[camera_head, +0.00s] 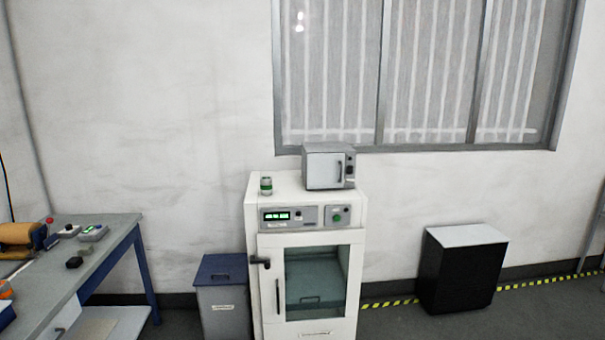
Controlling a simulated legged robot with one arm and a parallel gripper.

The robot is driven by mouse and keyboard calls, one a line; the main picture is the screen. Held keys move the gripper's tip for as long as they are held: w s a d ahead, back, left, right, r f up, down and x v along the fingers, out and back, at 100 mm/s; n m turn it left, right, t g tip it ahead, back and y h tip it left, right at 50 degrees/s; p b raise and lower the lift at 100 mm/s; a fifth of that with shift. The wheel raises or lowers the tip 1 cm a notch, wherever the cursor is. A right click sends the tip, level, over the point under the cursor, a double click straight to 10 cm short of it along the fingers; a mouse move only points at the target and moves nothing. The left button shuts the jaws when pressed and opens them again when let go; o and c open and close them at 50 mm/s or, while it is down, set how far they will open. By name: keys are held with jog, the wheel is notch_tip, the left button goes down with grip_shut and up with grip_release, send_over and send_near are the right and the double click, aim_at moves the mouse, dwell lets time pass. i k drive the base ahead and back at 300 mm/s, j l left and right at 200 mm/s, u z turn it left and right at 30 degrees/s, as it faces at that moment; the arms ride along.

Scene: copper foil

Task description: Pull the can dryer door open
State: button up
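A tall white cabinet (254,222) with a glass-fronted door (317,279) stands against the wall at centre. Its door looks shut. A dark vertical handle (278,297) is on the door's left side, and a dark latch (260,262) sits at its upper left edge. A small grey box-shaped unit (323,171) sits on top of the cabinet, with its own door shut and a dark handle (340,171) at the door's right. I cannot tell from the view which of the two is the can dryer. A small green and silver can (266,186) stands beside the small unit. My gripper is not in view.
A grey bin (222,305) with a dark blue lid stands close at the cabinet's left. A workbench (110,262) with tools is farther left. A black box (460,272) with a light top stands at right. Floor (385,318) shows between the cabinet and this box.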

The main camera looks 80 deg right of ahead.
aim_at(324, 171)
jog(key=z, duration=2.95)
